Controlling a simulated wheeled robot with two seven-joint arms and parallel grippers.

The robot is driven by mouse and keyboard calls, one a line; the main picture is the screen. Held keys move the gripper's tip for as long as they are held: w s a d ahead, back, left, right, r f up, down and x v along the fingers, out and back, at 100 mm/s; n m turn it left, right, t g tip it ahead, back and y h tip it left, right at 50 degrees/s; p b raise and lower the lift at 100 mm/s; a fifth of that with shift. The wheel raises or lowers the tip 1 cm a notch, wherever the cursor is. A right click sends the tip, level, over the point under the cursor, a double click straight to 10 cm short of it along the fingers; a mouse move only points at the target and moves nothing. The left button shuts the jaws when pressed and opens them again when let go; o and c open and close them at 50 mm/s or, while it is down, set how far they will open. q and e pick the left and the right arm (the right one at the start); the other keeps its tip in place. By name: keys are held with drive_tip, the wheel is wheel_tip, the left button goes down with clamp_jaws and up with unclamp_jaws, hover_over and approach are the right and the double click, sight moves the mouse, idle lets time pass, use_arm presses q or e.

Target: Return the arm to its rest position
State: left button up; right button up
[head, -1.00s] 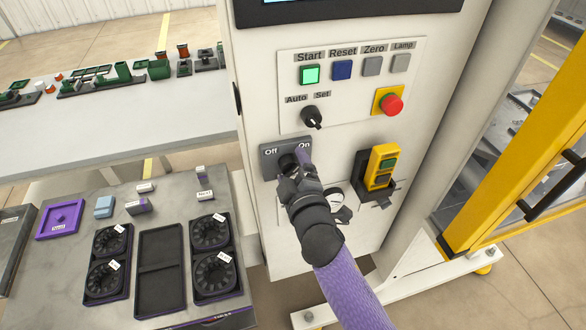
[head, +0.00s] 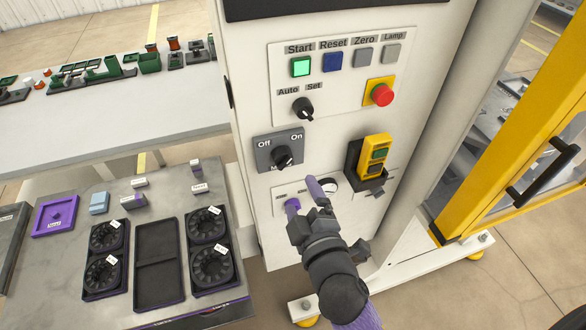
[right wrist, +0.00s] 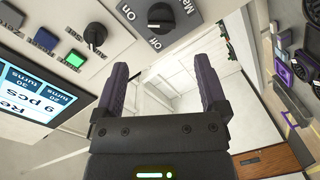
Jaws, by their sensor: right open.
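My right gripper (head: 304,196) is open and empty in front of the lower part of the white cabinet (head: 240,183). Its two purple fingers are spread and point up toward the panel. It is below and apart from the black Off/On rotary knob (head: 283,157) on its grey plate. In the right wrist view, the open fingers of the gripper (right wrist: 163,78) have nothing between them, and the Off/On knob (right wrist: 160,15) shows beyond them at the top. My left gripper is not in view.
The green Start button (head: 301,67) is lit. The red emergency button (head: 381,94) and a yellow pendant (head: 374,156) are on the cabinet. A grey table (head: 186,178) with fan trays stands left. A yellow frame (head: 480,165) stands right.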

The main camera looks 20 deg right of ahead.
drive_tip(key=s+d+f+m+g+h, duration=0.2)
drive_tip(key=s+d+f+m+g, duration=0.35)
drive_tip(key=s+m+g, duration=0.2)
drive_tip(key=s+a+f+m+g+y, duration=0.2)
drive_tip(key=s+f+m+g, duration=0.15)
drive_tip(key=s+g, duration=0.45)
drive_tip(key=s+d+f+b, duration=0.1)
drive_tip(key=s+f+b, duration=0.15)
drive_tip(key=f, duration=0.95)
drive_tip(key=s+f+b, duration=0.1)
drive_tip(key=s+f, duration=0.2)
drive_tip(key=f, duration=0.8)
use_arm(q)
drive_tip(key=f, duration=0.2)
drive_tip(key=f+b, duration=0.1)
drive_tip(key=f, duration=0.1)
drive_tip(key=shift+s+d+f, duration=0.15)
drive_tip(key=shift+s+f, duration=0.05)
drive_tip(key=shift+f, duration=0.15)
use_arm(e)
drive_tip(key=s+d+f+n+g, duration=0.1)
drive_tip(key=s+d+f, duration=0.1)
drive_tip(key=s+f, duration=0.7)
drive_tip(key=s, duration=0.2)
drive_tip(key=shift+s+d+f+h, duration=0.3)
drive_tip(key=shift+f, duration=0.1)
